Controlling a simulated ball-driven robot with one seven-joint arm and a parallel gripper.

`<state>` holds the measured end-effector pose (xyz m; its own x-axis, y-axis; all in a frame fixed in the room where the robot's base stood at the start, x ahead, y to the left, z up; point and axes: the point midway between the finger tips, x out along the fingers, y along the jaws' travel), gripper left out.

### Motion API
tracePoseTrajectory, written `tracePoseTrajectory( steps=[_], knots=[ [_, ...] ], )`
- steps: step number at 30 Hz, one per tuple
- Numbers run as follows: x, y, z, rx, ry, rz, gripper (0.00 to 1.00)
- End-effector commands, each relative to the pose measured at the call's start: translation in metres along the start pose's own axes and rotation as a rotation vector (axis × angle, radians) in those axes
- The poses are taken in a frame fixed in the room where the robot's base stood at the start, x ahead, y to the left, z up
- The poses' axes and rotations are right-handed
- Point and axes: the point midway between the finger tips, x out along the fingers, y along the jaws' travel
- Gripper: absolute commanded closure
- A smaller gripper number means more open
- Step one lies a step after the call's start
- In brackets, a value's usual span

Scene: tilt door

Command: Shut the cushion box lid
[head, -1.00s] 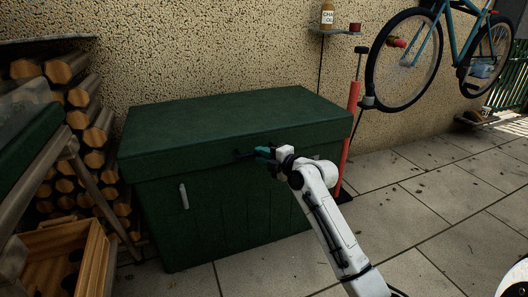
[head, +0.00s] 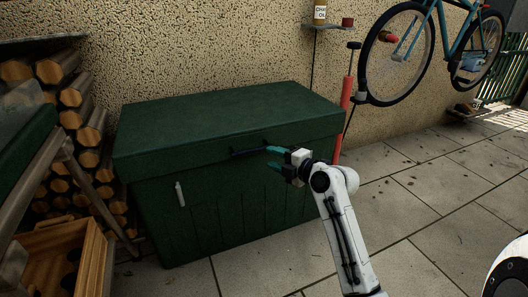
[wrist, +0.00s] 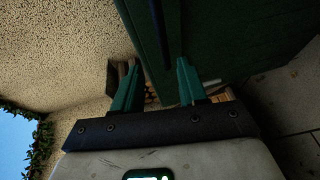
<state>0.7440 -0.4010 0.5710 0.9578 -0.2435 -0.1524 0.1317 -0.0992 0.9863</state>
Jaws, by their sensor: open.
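The dark green cushion box (head: 230,205) stands against the wall. Its lid (head: 225,120) lies flat over the body, and I see no gap along its front edge. A dark bar handle (head: 246,153) is on the lid's front face. My gripper (head: 273,157), with teal fingers, is open and empty at the right end of this handle, just in front of the lid. In the wrist view, my gripper (wrist: 157,88) has its fingers spread, with the green box (wrist: 235,40) beyond and to the right. I cannot tell whether a finger touches the handle.
A grey upright handle (head: 181,194) is on the box's front left. Stacked logs (head: 85,130), a wooden crate (head: 65,255) and a chair stand at left. A red pump (head: 346,95) and a hanging bicycle (head: 430,45) are at right. The paving (head: 430,200) at right is clear.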

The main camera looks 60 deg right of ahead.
Motion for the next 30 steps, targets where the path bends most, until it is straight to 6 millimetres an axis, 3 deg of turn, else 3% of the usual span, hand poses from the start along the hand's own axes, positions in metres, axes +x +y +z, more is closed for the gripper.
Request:
tracePoseTrajectory(
  steps=[3,9,30],
  knots=[
    [-0.018,0.001,0.0,0.002,-0.002,0.001,0.58],
    [-0.03,0.001,0.0,0.0,0.0,0.001,0.58],
    [-0.028,-0.003,-0.006,0.018,0.01,-0.009,0.58]
  ],
)
